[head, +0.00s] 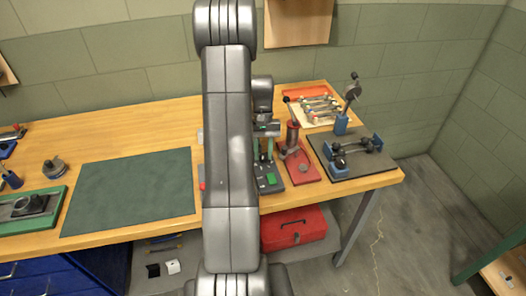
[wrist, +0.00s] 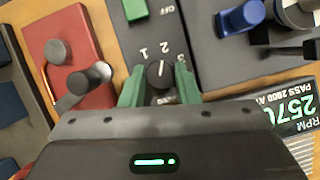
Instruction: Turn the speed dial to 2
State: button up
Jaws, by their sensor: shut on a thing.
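The black speed dial (wrist: 159,76) sits on a dark panel (wrist: 205,70) in the wrist view, with white marks 1, 2 and 3 around its far side. Its white pointer line faces roughly toward the 2; the exact angle is hard to judge. My gripper (wrist: 157,72) has its green fingers on either side of the dial and is shut on it. In the head view my gripper (head: 266,130) is above the dark panel (head: 269,180), and the dial cannot be made out there.
A green button (wrist: 135,9) and the word OFF lie beyond the dial. A red base with a lever (wrist: 68,60) stands close on the left. A blue-knobbed fixture (wrist: 240,18) is at upper right.

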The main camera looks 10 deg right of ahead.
dwell(0.4)
jog(key=o, duration=1)
jog(key=shift+c, duration=0.2)
jog(key=shift+r, duration=0.1)
jog(key=a+b+v, duration=0.1)
jog(key=v, duration=1.2)
jog(key=shift+d+r, duration=0.35)
jog(key=shift+d, duration=0.15)
jog(key=p+x, duration=0.1)
jog(key=x, duration=1.3)
jog(key=shift+w, duration=0.15)
